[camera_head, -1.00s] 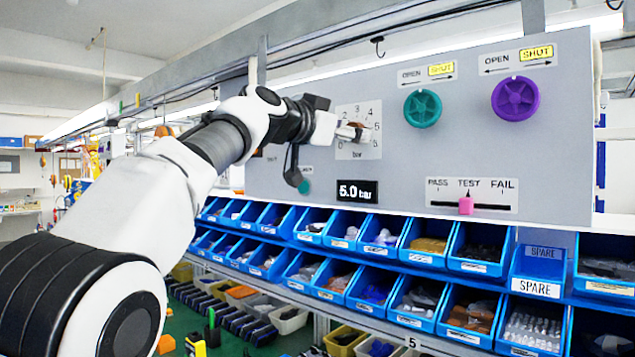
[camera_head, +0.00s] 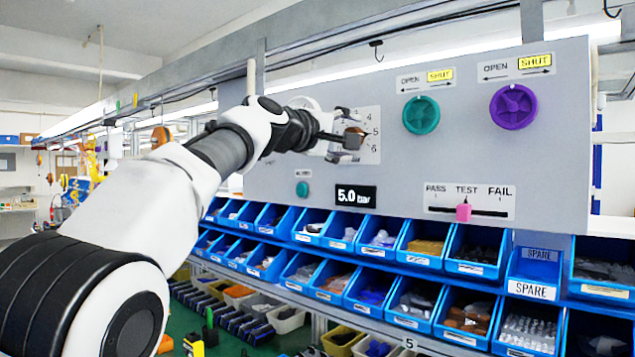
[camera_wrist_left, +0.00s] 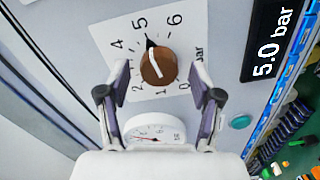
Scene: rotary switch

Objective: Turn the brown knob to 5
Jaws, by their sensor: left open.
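The brown knob (camera_wrist_left: 158,66) sits on a white dial plate (camera_wrist_left: 100,30) numbered up to 6. In the wrist view its black pointer tip lies close to the 5. In the head view the knob (camera_head: 356,131) is partly hidden by my left gripper (camera_head: 345,145), and the dial plate (camera_head: 374,115) shows beside it. My left gripper (camera_wrist_left: 160,80) is open, its two fingers apart on either side of the knob in the wrist view, with gaps to it. The display (camera_head: 356,195) reads 5.0 bar, and it also shows in the wrist view (camera_wrist_left: 268,40). My right gripper is not in view.
The grey panel also carries a green knob (camera_head: 421,115), a purple knob (camera_head: 513,106), a pink slider (camera_head: 463,212) near TEST and a small teal button (camera_head: 302,188). A round gauge (camera_wrist_left: 155,132) sits near the dial. Blue parts bins (camera_head: 400,290) stand below.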

